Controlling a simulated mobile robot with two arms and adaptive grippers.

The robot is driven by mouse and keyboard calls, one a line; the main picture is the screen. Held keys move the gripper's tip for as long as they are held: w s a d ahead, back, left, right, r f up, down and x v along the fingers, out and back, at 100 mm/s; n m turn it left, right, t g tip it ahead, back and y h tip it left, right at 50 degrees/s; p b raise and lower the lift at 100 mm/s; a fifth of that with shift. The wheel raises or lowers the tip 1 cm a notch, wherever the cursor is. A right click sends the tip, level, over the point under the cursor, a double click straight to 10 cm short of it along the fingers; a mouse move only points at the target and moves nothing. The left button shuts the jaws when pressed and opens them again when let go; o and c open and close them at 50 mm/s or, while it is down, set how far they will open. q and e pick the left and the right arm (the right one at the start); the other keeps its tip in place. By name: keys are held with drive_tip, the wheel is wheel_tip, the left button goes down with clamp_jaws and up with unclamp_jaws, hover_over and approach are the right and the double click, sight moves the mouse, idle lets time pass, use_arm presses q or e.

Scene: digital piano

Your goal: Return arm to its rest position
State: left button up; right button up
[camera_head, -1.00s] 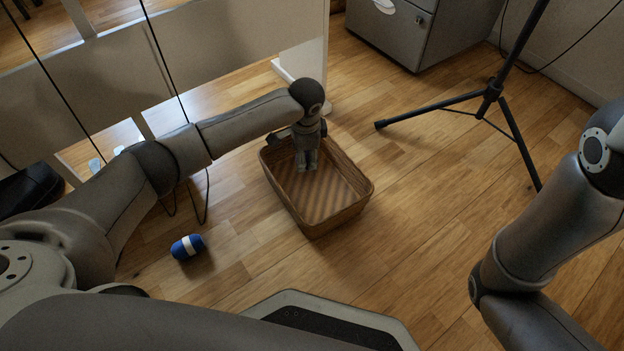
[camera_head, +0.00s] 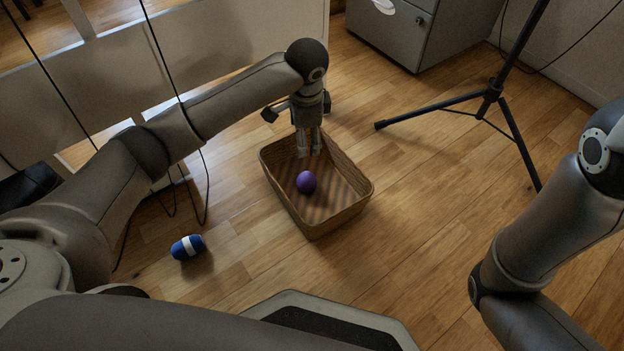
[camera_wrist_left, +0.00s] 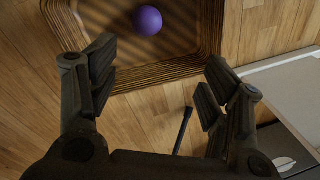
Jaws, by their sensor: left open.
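My left arm reaches in from the left in the head view. Its gripper (camera_head: 309,153) points down over the far end of a brown wicker basket (camera_head: 352,214). A purple ball (camera_head: 306,182) lies inside the basket, apart from the gripper. In the left wrist view my left gripper (camera_wrist_left: 158,88) has its fingers spread wide with nothing between them. The purple ball (camera_wrist_left: 148,20) and the basket rim (camera_wrist_left: 165,72) show beyond the fingers. My right arm is at the right of the head view, and its gripper is out of the picture.
A blue and white object (camera_head: 187,247) lies on the wood floor left of the basket. A black tripod stand (camera_head: 489,97) and a grey cabinet (camera_head: 396,30) stand behind and right. A white panel with hanging cables (camera_head: 230,45) is behind my left arm. Floor right of the basket is clear.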

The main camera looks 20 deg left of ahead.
use_arm(q)
drive_tip(key=shift+s+d+r, duration=0.1)
drive_tip(key=shift+s+r, duration=0.1)
drive_tip(key=shift+r, duration=1.05)
